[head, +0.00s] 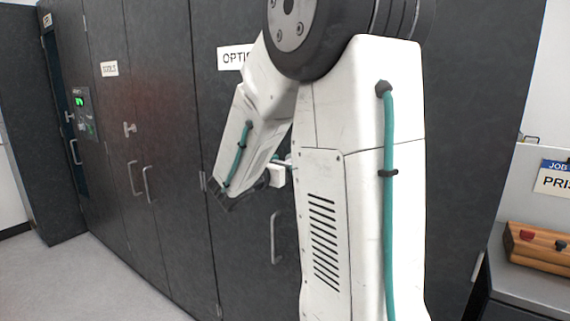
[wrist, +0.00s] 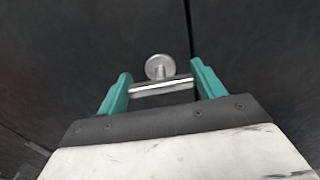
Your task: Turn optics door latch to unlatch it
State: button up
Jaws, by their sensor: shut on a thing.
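The optics door latch (wrist: 160,67) is a silver round boss with a short horizontal lever bar (wrist: 162,87) on a dark door, seen in the wrist view. My gripper (wrist: 162,84) has its two teal fingers shut on the lever bar, one at each end. The bar lies nearly level, tilted slightly up to the right in that view. In the head view, the optics door (head: 240,240) is dark grey and looks closed, under a partly covered "OPTIC" sign (head: 233,57). My arm hides the latch there.
A vertical pull handle (head: 276,238) stands on the optics door below my gripper. Tools cabinet doors (head: 110,160) with a similar latch (head: 130,129) are to the left. Clear floor (head: 90,280) lies front left.

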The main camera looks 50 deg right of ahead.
jog(key=o, duration=1)
jog(key=a, duration=0.7)
jog(key=shift+s+a, duration=0.25)
jog(key=shift+a, duration=0.15)
jog(key=s+a+f+m+g+y, duration=0.2)
jog(key=s+a+f+m+y, duration=0.2)
jog(key=s+m, duration=0.2)
jog(key=s+a+f+m+g+y, duration=0.3)
jog(key=s+a+f+m+y, duration=0.1)
jog(key=s+m, duration=0.2)
jog(key=s+a+m+t+y, duration=0.1)
jog(key=s+a+m+y, duration=0.1)
jog(key=a, duration=0.4)
jog(key=s+a+r+m+t+y, duration=0.1)
jog(key=s+a+m+t+y, duration=0.1)
jog(key=a+y, duration=0.2)
jog(key=s+a+m+t+y, duration=0.2)
jog(key=s+a+y, duration=0.1)
jog(key=a, duration=0.5)
jog(key=shift+a+r+m+y, duration=0.3)
jog(key=shift+a+y, duration=0.1)
jog(key=shift+y, duration=0.1)
